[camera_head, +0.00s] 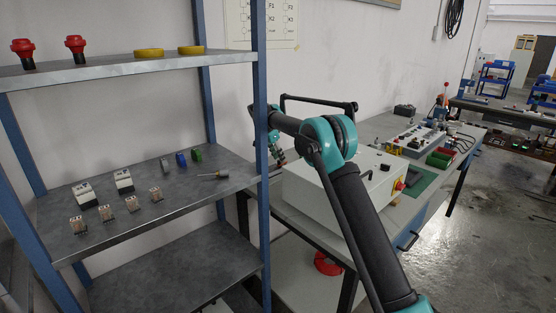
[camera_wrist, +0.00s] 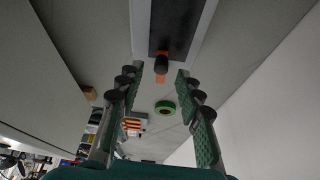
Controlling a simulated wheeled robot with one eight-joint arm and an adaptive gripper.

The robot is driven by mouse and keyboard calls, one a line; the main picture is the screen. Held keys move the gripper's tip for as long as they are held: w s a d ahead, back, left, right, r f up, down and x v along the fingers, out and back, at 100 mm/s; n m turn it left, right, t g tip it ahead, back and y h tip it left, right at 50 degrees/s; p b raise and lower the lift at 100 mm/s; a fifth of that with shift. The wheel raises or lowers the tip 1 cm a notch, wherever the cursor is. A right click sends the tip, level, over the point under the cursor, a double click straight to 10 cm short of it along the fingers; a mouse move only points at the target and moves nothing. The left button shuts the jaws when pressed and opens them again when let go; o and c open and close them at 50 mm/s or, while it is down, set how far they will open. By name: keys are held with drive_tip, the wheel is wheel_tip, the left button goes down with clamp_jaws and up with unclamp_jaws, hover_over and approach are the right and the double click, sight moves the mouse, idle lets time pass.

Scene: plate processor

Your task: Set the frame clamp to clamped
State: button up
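My gripper (camera_wrist: 160,74) is open in the wrist view, its two green-padded fingers apart with nothing held between them. Ahead of the fingertips is a small black knob-like part (camera_wrist: 161,62) with an orange piece beside it, at the end of a dark panel (camera_wrist: 178,22) with a pale border. I cannot tell whether this part is the frame clamp, nor its setting. In the head view my gripper (camera_head: 278,150) is small and partly hidden by my arm, between the shelf post and a white box (camera_head: 335,190) on the bench.
A blue-post shelf (camera_head: 160,190) with small parts stands close at the left. Red mushroom buttons (camera_head: 76,48) sit on its upper shelf. A green ring (camera_wrist: 165,107) and an orange-striped item (camera_wrist: 133,124) show beyond the fingers. The floor (camera_head: 480,220) at right is open.

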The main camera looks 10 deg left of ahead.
wheel_tip(320, 180, up, 9)
drive_tip(key=shift+f, duration=0.15)
idle(0.4)
